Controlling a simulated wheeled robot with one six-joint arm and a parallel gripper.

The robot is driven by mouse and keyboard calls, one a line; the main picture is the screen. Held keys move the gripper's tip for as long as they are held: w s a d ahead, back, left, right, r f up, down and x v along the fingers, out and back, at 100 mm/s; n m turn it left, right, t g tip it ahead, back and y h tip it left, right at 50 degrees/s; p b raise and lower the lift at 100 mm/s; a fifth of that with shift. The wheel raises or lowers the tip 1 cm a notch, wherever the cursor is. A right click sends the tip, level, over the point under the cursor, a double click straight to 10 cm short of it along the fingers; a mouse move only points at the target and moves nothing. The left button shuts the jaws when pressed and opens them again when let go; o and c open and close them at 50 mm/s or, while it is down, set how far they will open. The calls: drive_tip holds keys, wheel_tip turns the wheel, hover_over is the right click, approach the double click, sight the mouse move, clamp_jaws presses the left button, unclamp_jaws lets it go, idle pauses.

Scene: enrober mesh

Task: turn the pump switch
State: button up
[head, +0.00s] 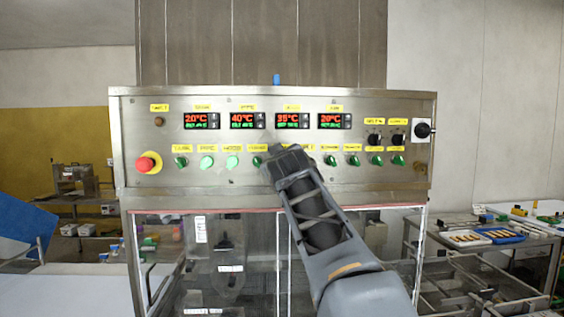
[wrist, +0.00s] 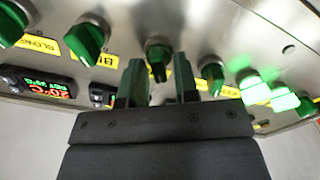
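The control panel (head: 225,182) carries a row of green rotary switches under yellow labels. My gripper (head: 282,156) is at this row, just right of the panel's middle, and hides part of it in the head view. In the wrist view, my gripper's two fingers (wrist: 160,84) stand apart, with one dark green switch (wrist: 158,52) ahead of and between them. A gap seems to remain on each side of it. Its label cannot be read, so I cannot confirm that it is the pump switch. Contact cannot be made out.
Neighbouring switches sit close on both sides, one (wrist: 212,76) right of the fingers in the wrist view. Two switches glow green (head: 207,162). A red emergency button (head: 147,163) is at the panel's left. Temperature displays (head: 293,121) are above. A table with trays (head: 466,238) stands right.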

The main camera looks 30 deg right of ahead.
drive_tip(key=shift+o, duration=0.8)
drive_tip(key=b+v, duration=0.4)
drive_tip(key=v, duration=1)
drive_tip(key=shift+b, duration=0.4)
drive_tip(key=shift+w, duration=0.1)
